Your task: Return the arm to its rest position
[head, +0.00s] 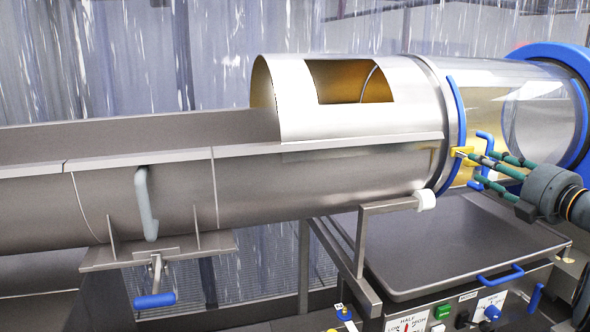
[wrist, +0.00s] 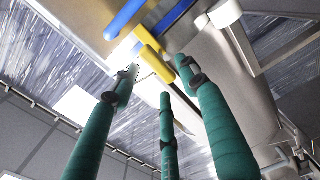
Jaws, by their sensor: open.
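My gripper (head: 489,165) is at the right of the head view, with its green-wrapped fingers pointing left. The fingers are spread open, and nothing shows between them. Their tips are close to a yellow latch block (head: 462,159) and a blue handle (head: 484,147) at the seam of the drum. In the wrist view my gripper (wrist: 170,85) shows several green fingers reaching toward the yellow piece (wrist: 152,56) and a blue bar (wrist: 126,18). I cannot tell whether a fingertip touches the latch.
A steel drum (head: 350,165) with a top opening joins a long trough (head: 60,165) at left. A clear cover (head: 535,110) with blue rims is at right. A dark tray (head: 450,245) and control panel (head: 470,312) lie below. Plastic curtains (head: 100,60) hang behind.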

